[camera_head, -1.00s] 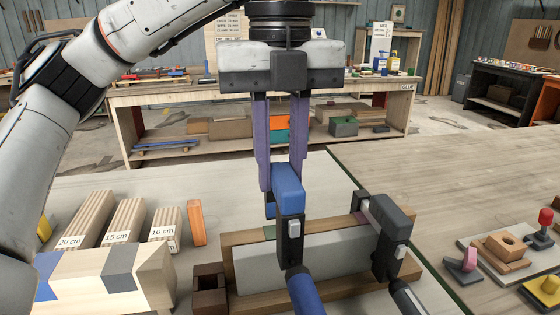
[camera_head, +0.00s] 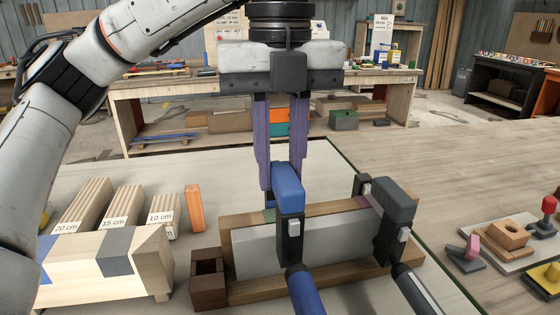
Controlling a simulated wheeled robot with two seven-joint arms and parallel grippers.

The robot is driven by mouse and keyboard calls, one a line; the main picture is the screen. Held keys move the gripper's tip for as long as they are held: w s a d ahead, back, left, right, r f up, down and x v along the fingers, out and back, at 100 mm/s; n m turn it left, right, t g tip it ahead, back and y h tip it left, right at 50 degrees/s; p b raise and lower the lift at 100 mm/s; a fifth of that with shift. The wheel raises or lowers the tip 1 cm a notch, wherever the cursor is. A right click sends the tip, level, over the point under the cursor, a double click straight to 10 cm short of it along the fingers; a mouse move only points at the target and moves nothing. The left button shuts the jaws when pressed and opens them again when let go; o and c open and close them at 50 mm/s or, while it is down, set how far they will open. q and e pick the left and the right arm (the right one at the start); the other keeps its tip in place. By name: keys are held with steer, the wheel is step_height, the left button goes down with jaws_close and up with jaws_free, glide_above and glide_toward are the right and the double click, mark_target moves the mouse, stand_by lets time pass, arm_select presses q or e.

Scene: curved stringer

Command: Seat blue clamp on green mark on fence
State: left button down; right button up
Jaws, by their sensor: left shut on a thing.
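The blue clamp (camera_head: 288,188) has a blue top, a dark bar and a blue handle pointing toward me. My left gripper (camera_head: 281,182) comes from above, its purple fingers shut on the clamp's blue top. The clamp is upright at the wooden fence (camera_head: 330,219), its dark bar in front of the fence's grey face. I cannot tell whether the clamp touches the fence. My right gripper is not in view.
A dark grey clamp (camera_head: 395,205) straddles the fence to the right. A brown open box (camera_head: 208,278) stands at the fence's left end. Marked wood blocks (camera_head: 82,212) and an orange block (camera_head: 194,208) lie left. Small coloured fixtures (camera_head: 505,240) are at the right.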

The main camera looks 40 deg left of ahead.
arm_select(q)
steer(key=shift+f+b, duration=1.2)
steer(key=shift+f, duration=0.25)
steer(key=shift+f, duration=0.15)
steer(key=shift+f+b, duration=0.4)
steer(key=shift+f, duration=0.05)
steer(key=c, duration=1.5)
jaws_free()
steer(key=shift+o, duration=0.2)
